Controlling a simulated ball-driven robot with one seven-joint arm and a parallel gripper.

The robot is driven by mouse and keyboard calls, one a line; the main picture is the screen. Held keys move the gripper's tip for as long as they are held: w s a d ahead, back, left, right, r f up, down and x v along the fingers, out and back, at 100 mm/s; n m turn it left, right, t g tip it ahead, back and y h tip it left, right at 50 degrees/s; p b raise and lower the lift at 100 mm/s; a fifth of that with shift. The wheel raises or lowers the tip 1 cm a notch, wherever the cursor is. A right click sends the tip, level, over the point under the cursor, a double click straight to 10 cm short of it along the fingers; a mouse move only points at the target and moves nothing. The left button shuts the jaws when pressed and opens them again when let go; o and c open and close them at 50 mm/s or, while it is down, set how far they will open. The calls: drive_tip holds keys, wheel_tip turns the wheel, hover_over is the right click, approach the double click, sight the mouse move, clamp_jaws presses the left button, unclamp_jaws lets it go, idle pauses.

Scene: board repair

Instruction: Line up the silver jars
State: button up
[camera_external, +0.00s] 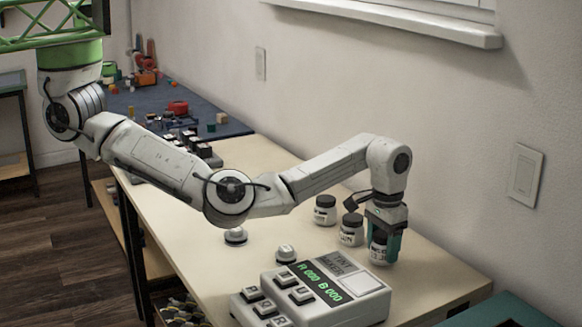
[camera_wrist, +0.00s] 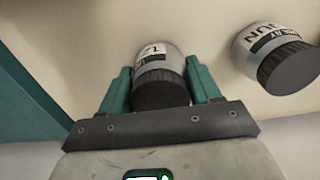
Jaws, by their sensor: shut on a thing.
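Three silver jars with dark lids and white labels stand upright on the cream table along the wall side. In the external view they are the far jar (camera_external: 325,210), the middle jar (camera_external: 350,230) and the near jar (camera_external: 378,249). My gripper (camera_external: 385,243) points down with its teal fingers around the near jar. In the wrist view, my gripper (camera_wrist: 162,85) is shut on that jar (camera_wrist: 160,62), one finger on each side. Another jar (camera_wrist: 278,57) stands apart to the right there. The fingers partly hide the held jar.
A grey console (camera_external: 325,290) with a green display and buttons sits in front of the jars. Two small knobs (camera_external: 286,253) (camera_external: 236,236) stand left of them. A blue mat (camera_external: 205,110) with small parts lies at the far end. A teal surface (camera_external: 500,312) is at the near right.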

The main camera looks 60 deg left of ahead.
drive_tip(key=shift+f, duration=0.55)
idle(0.4)
drive_tip(key=o, duration=1.2)
wheel_tip(320, 180, up, 11)
drive_tip(key=shift+f+p, duration=0.1)
drive_tip(key=shift+p, duration=0.55)
